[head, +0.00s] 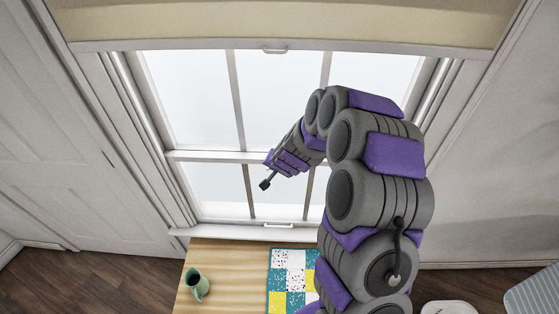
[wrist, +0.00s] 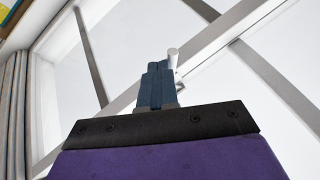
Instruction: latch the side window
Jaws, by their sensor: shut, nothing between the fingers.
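The side window (head: 190,95) is a white-framed sash window with bright panes. Its lower sash appears down, with the middle rail (head: 205,156) across it. In the wrist view a small white peg, apparently the latch (wrist: 173,56), stands out from a white rail (wrist: 210,50). My gripper (wrist: 160,68) is shut and empty, its blue-grey fingers together just left of the peg. I cannot tell whether they touch it.
A wooden table (head: 230,260) stands below the window, bearing a green pitcher (head: 196,284) and a patchwork cloth (head: 290,268). A cream blind (head: 280,20) hangs above.

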